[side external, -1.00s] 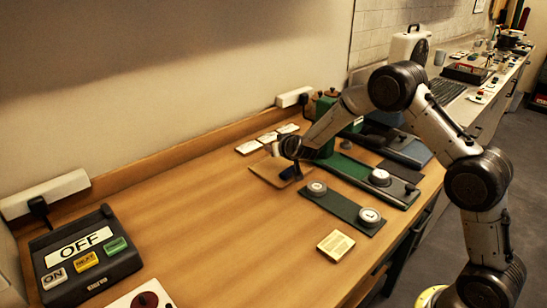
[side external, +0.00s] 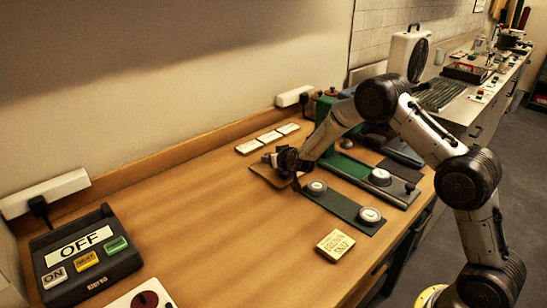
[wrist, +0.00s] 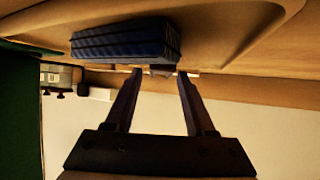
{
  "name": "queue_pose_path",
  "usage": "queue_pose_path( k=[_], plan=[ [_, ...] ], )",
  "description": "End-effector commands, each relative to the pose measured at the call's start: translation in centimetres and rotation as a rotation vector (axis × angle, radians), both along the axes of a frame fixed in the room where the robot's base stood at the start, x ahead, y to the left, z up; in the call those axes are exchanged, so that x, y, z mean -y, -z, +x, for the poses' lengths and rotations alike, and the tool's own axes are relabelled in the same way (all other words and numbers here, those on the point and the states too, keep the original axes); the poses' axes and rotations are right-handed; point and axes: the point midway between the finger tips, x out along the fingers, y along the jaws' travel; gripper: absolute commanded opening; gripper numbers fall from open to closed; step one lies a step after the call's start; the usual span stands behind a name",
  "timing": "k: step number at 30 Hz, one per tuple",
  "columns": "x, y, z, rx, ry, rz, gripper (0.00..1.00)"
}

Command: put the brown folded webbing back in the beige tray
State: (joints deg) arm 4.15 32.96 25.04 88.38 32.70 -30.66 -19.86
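My gripper (side external: 283,160) is low over the beige tray (side external: 262,173) at the back middle of the table. In the wrist view its two fingers (wrist: 160,72) are apart, with tips close to a dark blue ribbed folded bundle (wrist: 122,40). The bundle lies on the tray (wrist: 225,35), which fills the top of that view. A small greyish bit shows between the fingertips; I cannot tell what it is. I cannot make out any brown folded webbing in either view. In the side view my gripper hides the blue bundle.
A pale yellow lettered block (side external: 335,244) lies near the front edge. A dark green strip with round silver pieces (side external: 342,206) is right of the tray. White cards (side external: 268,137) lie behind it. A dark button box (side external: 84,255) stands far left. The table's left middle is clear.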

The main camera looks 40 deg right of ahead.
Motion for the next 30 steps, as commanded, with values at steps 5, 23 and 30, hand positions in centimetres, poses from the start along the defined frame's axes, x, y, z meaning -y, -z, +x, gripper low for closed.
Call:
queue_pose_path(
  k=[5, 23, 30],
  plan=[
    [0.0, 0.0, 0.0, -0.001, 0.0, 0.0, 0.63],
    [-2.0, -3.5, -4.8, 0.001, -0.002, 0.001, 0.63],
    [-3.5, -5.4, -8.2, 0.0, -0.001, 0.0, 0.63]
  ],
)
